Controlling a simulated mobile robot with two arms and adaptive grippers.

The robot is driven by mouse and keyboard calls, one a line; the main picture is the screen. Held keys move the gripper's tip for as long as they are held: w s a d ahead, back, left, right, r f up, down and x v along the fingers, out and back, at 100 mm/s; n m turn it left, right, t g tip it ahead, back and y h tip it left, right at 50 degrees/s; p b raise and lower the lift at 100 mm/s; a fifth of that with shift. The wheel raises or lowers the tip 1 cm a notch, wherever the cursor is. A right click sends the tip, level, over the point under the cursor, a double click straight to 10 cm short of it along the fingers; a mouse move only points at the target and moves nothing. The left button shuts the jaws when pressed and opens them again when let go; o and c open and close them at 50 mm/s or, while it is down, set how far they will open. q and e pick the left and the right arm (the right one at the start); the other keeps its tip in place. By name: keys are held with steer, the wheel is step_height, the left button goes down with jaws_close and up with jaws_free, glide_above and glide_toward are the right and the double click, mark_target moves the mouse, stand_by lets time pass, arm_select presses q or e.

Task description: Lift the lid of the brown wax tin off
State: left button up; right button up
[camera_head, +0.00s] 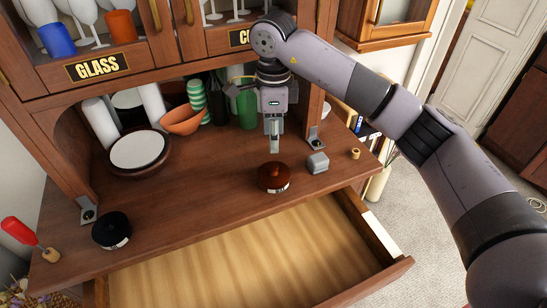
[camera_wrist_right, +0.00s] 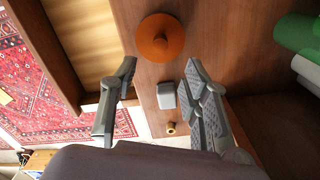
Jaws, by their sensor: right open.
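The brown wax tin (camera_head: 273,178) stands upright on the wooden cabinet top, near the front edge above the open drawer. Its round brown lid with a small knob on top is on it; the lid also shows from above in the right wrist view (camera_wrist_right: 150,40). My right gripper (camera_head: 274,148) points down just above the tin, apart from the lid. In the right wrist view its two fingers (camera_wrist_right: 159,68) are spread with nothing between them, and the lid lies beyond the fingertips. My left gripper is not in view.
A grey block (camera_head: 317,162) stands close to the right of the tin, with a small wooden ring (camera_head: 355,153) farther right. A black round tin (camera_head: 112,230) is at the left. Bowls and cups, including an orange bowl (camera_head: 183,120), stand behind. The drawer (camera_head: 240,260) is open and empty.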

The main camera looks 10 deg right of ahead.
mark_target(274, 165)
step_height(274, 165, down, 7)
steer(key=shift+r+p, duration=0.1)
steer(key=shift+p, duration=0.75)
step_height(274, 165, down, 2)
steer(key=shift+f, duration=0.25)
steer(key=shift+f+p, duration=0.35)
steer(key=shift+f, duration=0.45)
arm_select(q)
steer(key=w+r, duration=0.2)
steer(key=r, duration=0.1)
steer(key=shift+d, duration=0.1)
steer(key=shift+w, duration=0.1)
arm_select(e)
steer(key=shift+c, duration=0.2)
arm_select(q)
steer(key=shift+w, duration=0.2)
arm_select(e)
jaws_close()
